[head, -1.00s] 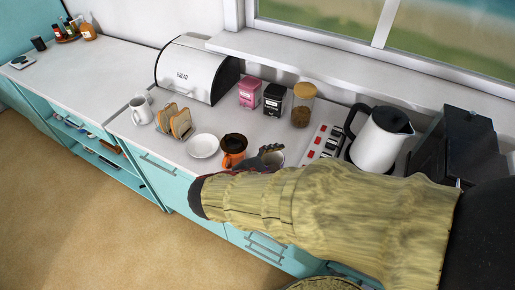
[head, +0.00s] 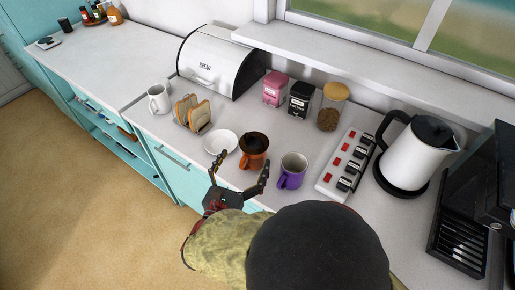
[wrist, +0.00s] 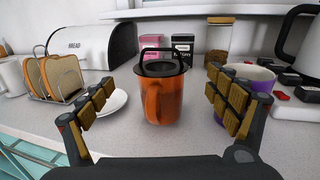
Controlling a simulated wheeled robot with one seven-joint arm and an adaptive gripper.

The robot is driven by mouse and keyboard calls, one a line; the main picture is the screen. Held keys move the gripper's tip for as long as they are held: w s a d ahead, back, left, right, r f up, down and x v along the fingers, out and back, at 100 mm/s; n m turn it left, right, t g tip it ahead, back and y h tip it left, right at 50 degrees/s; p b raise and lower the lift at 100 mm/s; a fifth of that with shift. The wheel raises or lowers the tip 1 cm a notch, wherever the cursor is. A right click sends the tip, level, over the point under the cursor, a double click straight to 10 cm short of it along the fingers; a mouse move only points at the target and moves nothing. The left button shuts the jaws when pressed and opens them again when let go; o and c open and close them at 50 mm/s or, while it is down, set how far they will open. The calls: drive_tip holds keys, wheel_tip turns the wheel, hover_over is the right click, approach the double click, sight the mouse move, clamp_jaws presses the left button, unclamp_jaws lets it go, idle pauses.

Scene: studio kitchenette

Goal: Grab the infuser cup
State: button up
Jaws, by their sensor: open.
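The infuser cup looks to be the orange cup with a dark top (head: 254,152) on the white counter. In the wrist view the orange cup (wrist: 162,98) stands upright in the middle, its handle facing me and a dark lid with a raised loop on top. My gripper (head: 237,172) is open and empty, just in front of the cup at the counter's front edge. In the wrist view its two fingers (wrist: 166,105) stand wide apart on either side of the cup, not touching it.
A purple mug (head: 292,171) stands close to the right of the cup, partly behind my right finger in the wrist view. A white saucer (head: 220,141) lies to the left, near a toast rack (head: 192,113). Tins, a power strip (head: 347,160) and a kettle (head: 412,150) stand behind and right.

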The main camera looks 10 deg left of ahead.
sight(253, 145)
drive_tip(key=w+b, duration=0.1)
drive_tip(key=w, duration=0.3)
drive_tip(key=w+d+b, duration=0.1)
drive_tip(key=w, duration=0.1)
drive_tip(key=shift+w+f+b, duration=0.15)
drive_tip(key=shift+w+b, duration=0.15)
drive_tip(key=shift+c, duration=0.6)
drive_tip(key=c, duration=1.4)
